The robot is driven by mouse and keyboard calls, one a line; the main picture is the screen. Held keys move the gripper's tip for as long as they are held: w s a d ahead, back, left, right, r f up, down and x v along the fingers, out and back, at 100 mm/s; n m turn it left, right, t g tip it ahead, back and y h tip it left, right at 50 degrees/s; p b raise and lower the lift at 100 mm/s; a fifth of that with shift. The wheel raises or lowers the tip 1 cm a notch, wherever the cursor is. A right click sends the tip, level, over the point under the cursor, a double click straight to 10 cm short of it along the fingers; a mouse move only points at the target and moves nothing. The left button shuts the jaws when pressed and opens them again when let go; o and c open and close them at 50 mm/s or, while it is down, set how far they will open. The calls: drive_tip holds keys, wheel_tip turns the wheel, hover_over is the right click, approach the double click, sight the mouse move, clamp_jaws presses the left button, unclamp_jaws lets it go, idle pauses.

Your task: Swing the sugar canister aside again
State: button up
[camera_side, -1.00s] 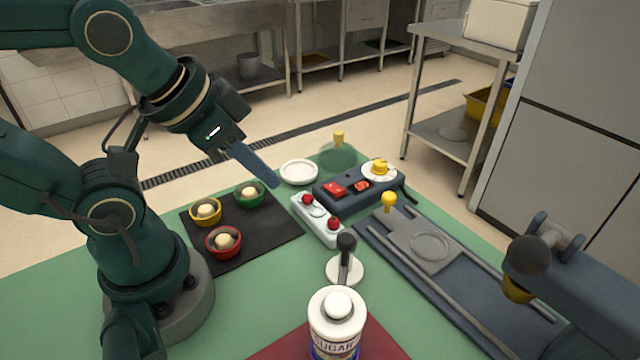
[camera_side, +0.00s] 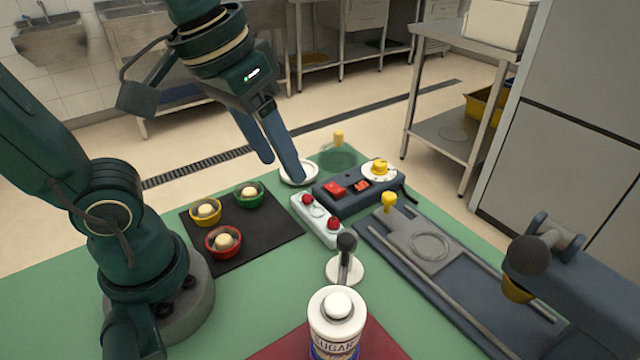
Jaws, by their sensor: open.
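The sugar canister (camera_side: 337,322) is white with a domed lid and a SUGAR label. It stands upright on a dark red mat (camera_side: 385,345) at the bottom of the view, and its base is cut off by the frame edge. My gripper (camera_side: 282,170) is open and empty, its two blue-grey fingers pointing down over the far part of the green table. It is well away from the canister, near the white plate (camera_side: 299,181), which its fingers partly cover.
A black-knobbed lever (camera_side: 345,262) stands just behind the canister. Several bowls, one of them red (camera_side: 223,242), sit on a black mat (camera_side: 262,239). A white box with red buttons (camera_side: 318,222), a dark control box (camera_side: 340,202) and a railed slide (camera_side: 450,275) occupy the centre and right.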

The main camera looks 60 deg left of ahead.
sight(347, 238)
drive_tip(key=w+d+f+g, duration=0.1)
drive_tip(key=d, duration=0.1)
drive_tip(key=w+d+m+g, duration=0.1)
drive_tip(key=w+d, duration=0.1)
drive_tip(key=d, duration=0.1)
drive_tip(key=w+d+f+g, duration=0.1)
drive_tip(key=d, duration=0.2)
drive_tip(key=shift+w+f+m+g, duration=0.25)
drive_tip(key=shift+f+m+g, duration=0.05)
drive_tip(key=shift+g, duration=0.1)
drive_tip(key=shift+s+d+f, duration=0.1)
drive_tip(key=shift+f, duration=2.6)
clamp_jaws()
drive_tip(key=shift+r, duration=0.1)
